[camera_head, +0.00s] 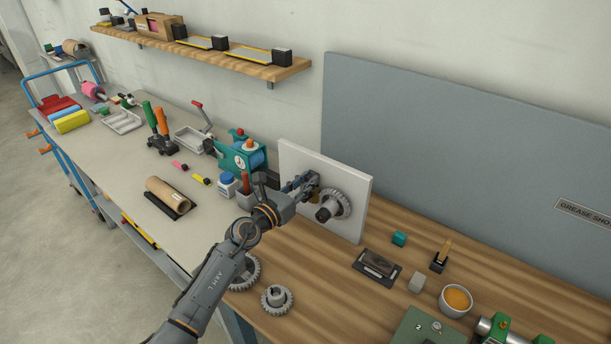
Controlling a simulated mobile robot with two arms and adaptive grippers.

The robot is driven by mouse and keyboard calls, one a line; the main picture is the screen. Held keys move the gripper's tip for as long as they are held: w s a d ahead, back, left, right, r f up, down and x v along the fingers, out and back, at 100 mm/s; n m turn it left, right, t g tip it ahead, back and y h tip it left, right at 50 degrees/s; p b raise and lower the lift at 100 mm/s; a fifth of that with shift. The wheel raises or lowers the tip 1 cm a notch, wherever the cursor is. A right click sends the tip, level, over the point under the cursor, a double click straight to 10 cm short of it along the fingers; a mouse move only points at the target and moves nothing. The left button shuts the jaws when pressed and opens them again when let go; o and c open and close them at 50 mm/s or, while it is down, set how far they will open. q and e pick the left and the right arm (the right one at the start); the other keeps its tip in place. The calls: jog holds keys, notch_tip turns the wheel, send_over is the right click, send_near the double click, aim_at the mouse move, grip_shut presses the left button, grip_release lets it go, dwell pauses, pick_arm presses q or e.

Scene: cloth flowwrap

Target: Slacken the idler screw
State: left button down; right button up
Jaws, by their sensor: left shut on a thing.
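A white upright panel (356,185) stands on the wooden bench and carries a grey toothed gear (345,205) with a dark cylindrical hub (324,213) sticking out. My left gripper (312,186) reaches in front of the panel, just left of and above the gear. It is shut on a small brass-brown piece (314,196) at the panel, which looks like the idler screw. The fingers cover most of this piece, so its head and any turn of it cannot be made out. My right gripper is not in view.
Two loose gears (277,299) lie at the bench's front, one partly behind my left arm. A teal machine (240,153) and a blue-lidded jar (228,184) stand left of the panel. A dark block on a plate (377,264) and an orange-filled bowl (456,299) lie right.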

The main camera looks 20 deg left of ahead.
pick_arm(q)
jog(key=n+p, duration=0.1)
jog(key=n, duration=0.2)
jog(key=shift+r+n+p, duration=0.15)
jog(key=shift+n+p, duration=0.15)
jog(key=shift+p, duration=0.1)
jog(key=shift+n+p, duration=0.6)
jog(key=shift+n, duration=0.9)
jog(key=c, duration=1.2)
grip_release()
